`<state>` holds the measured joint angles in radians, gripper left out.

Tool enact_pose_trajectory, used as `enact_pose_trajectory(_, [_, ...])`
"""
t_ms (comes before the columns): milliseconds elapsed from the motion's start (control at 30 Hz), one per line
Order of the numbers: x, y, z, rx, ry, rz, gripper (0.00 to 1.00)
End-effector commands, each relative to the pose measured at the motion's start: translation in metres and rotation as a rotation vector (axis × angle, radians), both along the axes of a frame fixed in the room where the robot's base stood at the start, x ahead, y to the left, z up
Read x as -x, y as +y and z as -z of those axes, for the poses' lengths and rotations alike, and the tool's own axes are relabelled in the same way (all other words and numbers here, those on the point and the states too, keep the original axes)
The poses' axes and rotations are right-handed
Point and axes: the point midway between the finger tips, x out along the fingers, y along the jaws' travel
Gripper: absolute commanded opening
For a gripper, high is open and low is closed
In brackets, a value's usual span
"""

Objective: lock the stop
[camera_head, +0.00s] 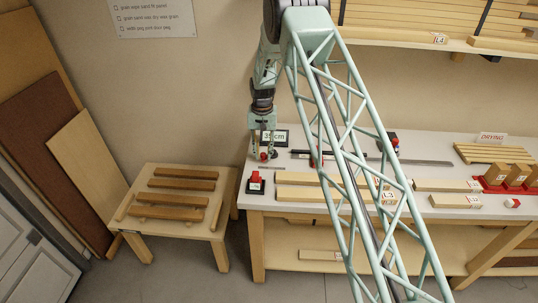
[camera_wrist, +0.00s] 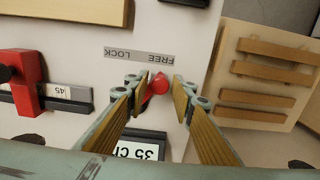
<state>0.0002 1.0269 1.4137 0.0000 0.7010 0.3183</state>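A red knob with a short red arm (camera_wrist: 159,85) sits on the bench beside a strip lettered FREE and LOCK (camera_wrist: 138,54) in the wrist view. My gripper (camera_wrist: 160,88) points down with its fingers apart, one on each side of the knob. The right finger shows a gap to it; whether the left one touches is unclear. In the head view my gripper (camera_head: 264,154) is at the bench's left end, low over the red knob. A red stop (camera_wrist: 28,85) stands on the dark rail by a 45 mark; in the head view my arm partly covers it.
A 35 cm display (camera_wrist: 138,147) lies close to the fingers. A black block with a red top (camera_head: 256,183) stands at the bench's front left corner. Boards (camera_head: 300,179) lie on the bench to the right. A low table (camera_head: 180,200) with wooden strips stands left.

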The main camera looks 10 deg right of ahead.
Motion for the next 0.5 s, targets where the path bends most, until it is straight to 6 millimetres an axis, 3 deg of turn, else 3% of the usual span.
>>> enact_pose_trajectory(100, [0.0000, 0.0000, 0.0000, 0.000, 0.000, 0.000, 0.13])
enact_pose_trajectory(500, [0.0024, -0.0028, 0.0000, 0.000, 0.000, 0.000, 0.13])
